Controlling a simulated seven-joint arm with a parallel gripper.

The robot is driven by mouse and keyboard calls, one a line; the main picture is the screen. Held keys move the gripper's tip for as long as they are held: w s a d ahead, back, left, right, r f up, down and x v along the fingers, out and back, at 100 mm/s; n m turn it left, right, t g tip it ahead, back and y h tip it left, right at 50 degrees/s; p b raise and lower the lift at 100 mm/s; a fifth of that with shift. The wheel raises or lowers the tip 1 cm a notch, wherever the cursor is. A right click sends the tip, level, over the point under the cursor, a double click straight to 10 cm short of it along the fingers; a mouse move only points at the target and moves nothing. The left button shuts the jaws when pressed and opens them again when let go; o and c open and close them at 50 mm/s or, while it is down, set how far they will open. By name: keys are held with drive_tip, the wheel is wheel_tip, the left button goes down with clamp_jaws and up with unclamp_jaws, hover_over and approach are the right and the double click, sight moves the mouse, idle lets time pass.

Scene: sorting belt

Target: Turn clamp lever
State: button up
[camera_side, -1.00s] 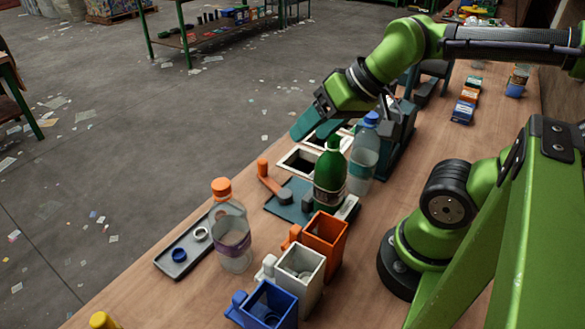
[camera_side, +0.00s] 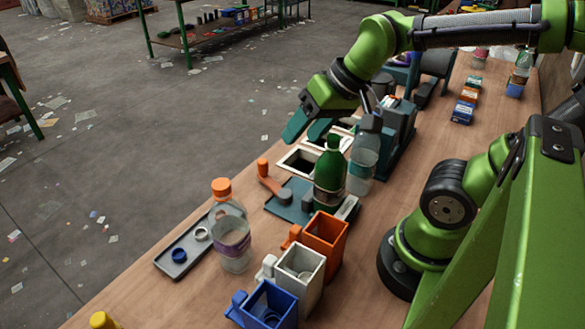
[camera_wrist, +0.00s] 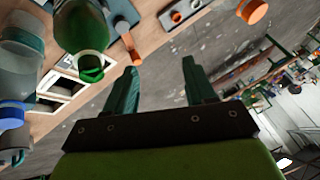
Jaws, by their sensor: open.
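The clamp lever (camera_side: 271,181) has an orange upright knob and a grey pivot. It sits on a teal base plate (camera_side: 299,210) left of a green bottle (camera_side: 330,172). The orange knob also shows at the top of the wrist view (camera_wrist: 126,34). My gripper (camera_side: 306,130) is open and empty, above and behind the lever, over the far edge of the table near the openings. In the wrist view my gripper (camera_wrist: 160,68) has its two teal fingers wide apart, with only floor between them.
A clear bottle (camera_side: 364,158) stands right of the green one. White-framed openings (camera_side: 285,162) lie beneath my gripper. In front are an orange-capped bottle (camera_side: 232,240), a grey tray (camera_side: 177,268), and orange (camera_side: 326,240), white (camera_side: 300,275) and blue (camera_side: 269,305) bins.

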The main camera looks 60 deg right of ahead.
sight(263, 161)
drive_tip(key=w+d+f+m+g+h, duration=0.1)
drive_tip(key=w+d+f+g, duration=0.2)
drive_tip(key=w, duration=0.5)
drive_tip(key=w+d+m+g+h, duration=0.1)
drive_tip(key=w+d+g, duration=0.25)
drive_tip(key=w, duration=0.55)
drive_tip(key=shift+t, duration=0.35)
drive_tip(key=f, duration=1.7)
drive_tip(key=shift+s+d, duration=0.2)
drive_tip(key=shift+d, duration=0.1)
drive_tip(key=shift+c, duration=0.5)
clamp_jaws()
